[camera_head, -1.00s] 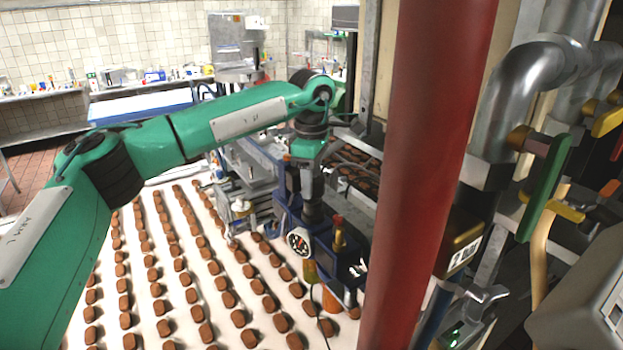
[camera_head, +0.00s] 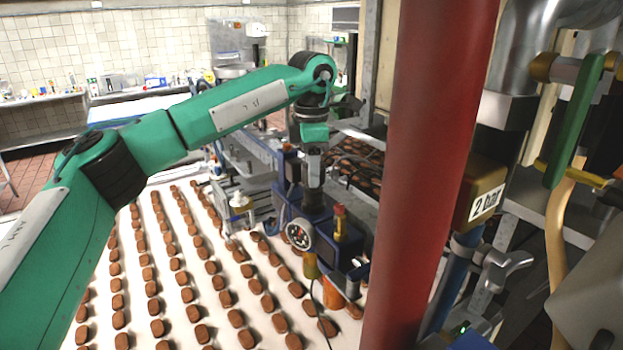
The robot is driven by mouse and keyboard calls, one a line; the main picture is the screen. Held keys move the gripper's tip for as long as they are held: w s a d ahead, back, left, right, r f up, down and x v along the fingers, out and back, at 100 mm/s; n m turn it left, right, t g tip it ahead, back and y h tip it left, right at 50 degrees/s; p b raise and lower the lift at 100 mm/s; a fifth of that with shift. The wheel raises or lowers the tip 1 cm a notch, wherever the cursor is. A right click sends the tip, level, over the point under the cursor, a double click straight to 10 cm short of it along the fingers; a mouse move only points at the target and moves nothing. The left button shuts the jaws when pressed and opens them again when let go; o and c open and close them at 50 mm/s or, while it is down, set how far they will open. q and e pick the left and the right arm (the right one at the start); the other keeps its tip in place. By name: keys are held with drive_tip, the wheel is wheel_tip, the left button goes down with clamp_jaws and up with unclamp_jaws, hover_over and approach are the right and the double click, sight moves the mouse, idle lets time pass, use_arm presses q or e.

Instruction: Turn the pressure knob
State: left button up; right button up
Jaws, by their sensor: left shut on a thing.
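A blue pressure unit (camera_head: 327,247) with a round dial gauge (camera_head: 299,234) stands over the conveyor, near the middle of the head view. My left gripper (camera_head: 313,203), at the end of the green arm, points straight down onto the top of this unit, just above and right of the gauge. It is shut on the pressure knob there, which is mostly hidden by the gripper. The fingertips are dark against the unit and hard to make out. My right gripper is not in view.
A red vertical pipe (camera_head: 425,150) stands right of the unit. Behind it are a "2 bar" label (camera_head: 487,203), a green lever (camera_head: 574,122) and metal pipes. A white conveyor (camera_head: 135,325) with rows of brown biscuits lies below. A small yellow-red fitting (camera_head: 340,222) sits beside the gripper.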

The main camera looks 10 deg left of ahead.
use_arm(q)
drive_tip(key=n+b, duration=0.3)
drive_tip(key=n, duration=0.2)
drive_tip(key=shift+s+n, duration=0.1)
drive_tip(key=shift+n, duration=0.3)
drive_tip(key=n+b, duration=0.2)
drive_tip(key=n, duration=0.1)
drive_tip(key=shift+d, duration=0.1)
drive_tip(key=shift+r+n+b, duration=0.1)
drive_tip(key=shift+n+b, duration=0.35)
drive_tip(key=shift+n, duration=0.65)
drive_tip(key=o, duration=1)
